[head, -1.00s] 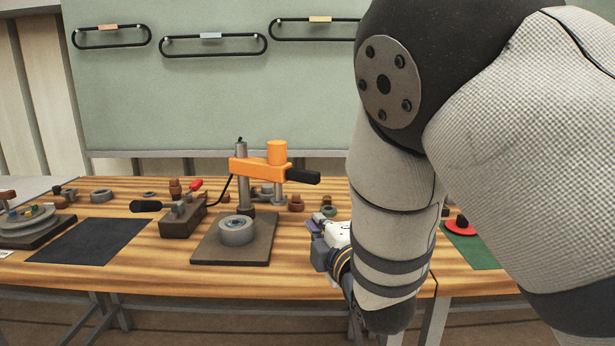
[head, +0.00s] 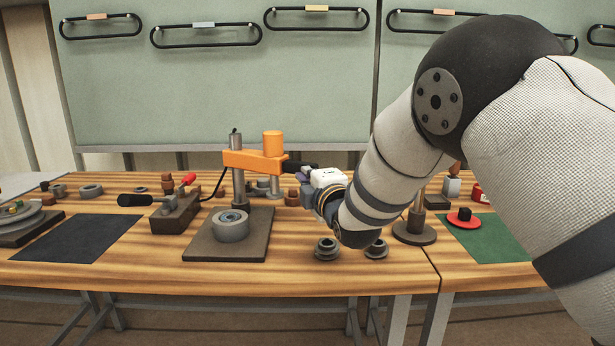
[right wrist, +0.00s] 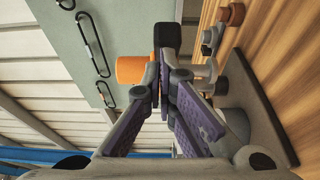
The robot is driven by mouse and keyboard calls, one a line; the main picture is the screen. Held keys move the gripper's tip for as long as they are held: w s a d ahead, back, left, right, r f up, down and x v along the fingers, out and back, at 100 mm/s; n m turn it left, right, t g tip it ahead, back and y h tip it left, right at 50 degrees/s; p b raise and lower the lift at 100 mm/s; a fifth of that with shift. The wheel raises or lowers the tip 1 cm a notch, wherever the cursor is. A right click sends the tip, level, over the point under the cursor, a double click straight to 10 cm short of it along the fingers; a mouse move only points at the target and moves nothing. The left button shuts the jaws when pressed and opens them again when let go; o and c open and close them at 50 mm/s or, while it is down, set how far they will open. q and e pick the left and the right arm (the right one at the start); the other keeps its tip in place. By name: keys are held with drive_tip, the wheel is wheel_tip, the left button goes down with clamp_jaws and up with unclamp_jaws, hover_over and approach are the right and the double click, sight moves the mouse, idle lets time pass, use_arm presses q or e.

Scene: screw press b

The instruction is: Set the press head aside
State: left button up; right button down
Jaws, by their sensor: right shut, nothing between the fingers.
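The orange press head (head: 250,161), with an upright orange cylinder and a black handle (head: 300,166) on its right, sits on the steel post (head: 239,188) of the press. It stands above a dark base plate (head: 255,245) that carries a grey ring-shaped part (head: 231,226). My right gripper (head: 311,178) is shut and empty at the right end of the handle. In the right wrist view my purple fingers (right wrist: 164,88) point at the black handle (right wrist: 167,38), with the orange head (right wrist: 133,68) behind. I cannot tell whether they touch it. My left gripper is out of view.
A block with a red-tipped lever (head: 176,211) stands left of the press, near a dark mat (head: 78,240). Small grey round parts (head: 327,249) lie in front of my right arm. A round-based stand (head: 414,234) and a green mat (head: 497,245) are further right.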

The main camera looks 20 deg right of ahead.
idle(0.3)
drive_tip(key=shift+w+d, duration=1)
drive_tip(key=shift+d, duration=0.25)
